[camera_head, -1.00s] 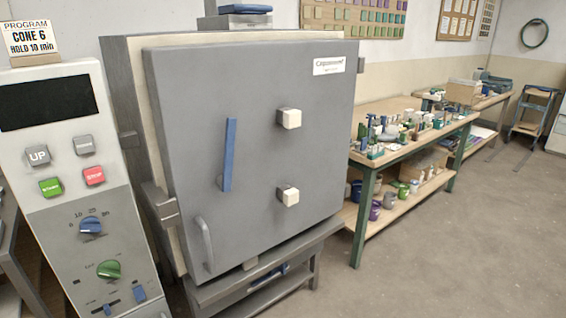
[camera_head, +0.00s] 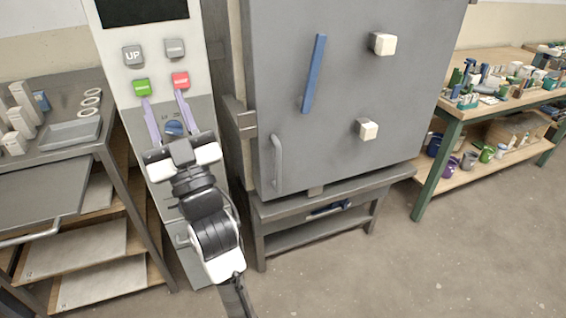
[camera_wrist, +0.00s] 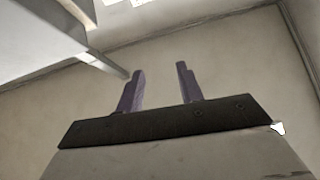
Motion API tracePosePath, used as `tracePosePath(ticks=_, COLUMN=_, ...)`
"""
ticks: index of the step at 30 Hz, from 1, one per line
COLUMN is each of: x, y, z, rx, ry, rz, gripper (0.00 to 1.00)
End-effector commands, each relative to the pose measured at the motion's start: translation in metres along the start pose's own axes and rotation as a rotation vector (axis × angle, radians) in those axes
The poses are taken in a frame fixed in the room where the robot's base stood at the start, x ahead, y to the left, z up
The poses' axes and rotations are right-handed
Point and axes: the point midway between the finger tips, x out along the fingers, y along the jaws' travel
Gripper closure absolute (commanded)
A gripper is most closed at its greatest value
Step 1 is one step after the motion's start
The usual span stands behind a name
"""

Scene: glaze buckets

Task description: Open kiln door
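The grey kiln door (camera_head: 345,95) fills the middle of the head view and looks shut. A pale grey upright handle (camera_head: 277,162) is at its lower left. A blue bar (camera_head: 314,74) slants on the door, and two cream blocks stick out to its right. My gripper (camera_head: 163,100) is open and empty, its two purple fingers apart. It appears in front of the control panel (camera_head: 143,67), left of the door handle. In the wrist view my open gripper (camera_wrist: 160,85) points at bare wall and ceiling.
A shelf rack (camera_head: 70,146) with boards and small pale items stands at the left. A low stand (camera_head: 330,207) is beneath the kiln. A wooden workbench (camera_head: 500,100) with bottles and buckets is at the right. The floor in front is open.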

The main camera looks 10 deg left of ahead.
Motion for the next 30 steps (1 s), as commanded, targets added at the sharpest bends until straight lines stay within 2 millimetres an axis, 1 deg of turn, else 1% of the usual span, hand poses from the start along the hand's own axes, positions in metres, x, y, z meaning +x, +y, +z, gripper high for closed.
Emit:
tracePosePath(ticks=1, x=-0.025, y=0.038, z=0.051, rx=-0.028, ry=-0.137, rz=0.061, gripper=0.63)
tracePosePath(ticks=2, x=-0.039, y=0.059, z=0.075, rx=-0.042, ry=-0.211, rz=0.092, gripper=0.63)
tracePosePath(ticks=3, x=-0.059, y=0.084, z=0.105, rx=-0.054, ry=-0.307, rz=0.130, gripper=0.63)
tracePosePath(ticks=5, x=-0.092, y=0.118, z=0.141, rx=-0.066, ry=-0.436, rz=0.181, gripper=0.63)
tracePosePath(ticks=6, x=-0.115, y=0.138, z=0.162, rx=-0.071, ry=-0.513, rz=0.211, gripper=0.63)
tracePosePath(ticks=9, x=-0.165, y=0.175, z=0.197, rx=-0.071, ry=-0.664, rz=0.269, gripper=0.63)
tracePosePath(ticks=12, x=-0.199, y=0.196, z=0.215, rx=-0.065, ry=-0.755, rz=0.303, gripper=0.63)
tracePosePath(ticks=13, x=-0.205, y=0.199, z=0.218, rx=-0.064, ry=-0.771, rz=0.309, gripper=0.63)
tracePosePath(ticks=15, x=-0.214, y=0.205, z=0.223, rx=-0.062, ry=-0.797, rz=0.317, gripper=0.63)
tracePosePath(ticks=18, x=-0.211, y=0.208, z=0.227, rx=-0.061, ry=-0.804, rz=0.319, gripper=0.63)
tracePosePath(ticks=23, x=-0.192, y=0.215, z=0.243, rx=-0.060, ry=-0.801, rz=0.317, gripper=0.63)
tracePosePath(ticks=30, x=-0.157, y=0.230, z=0.279, rx=-0.060, ry=-0.800, rz=0.317, gripper=0.63)
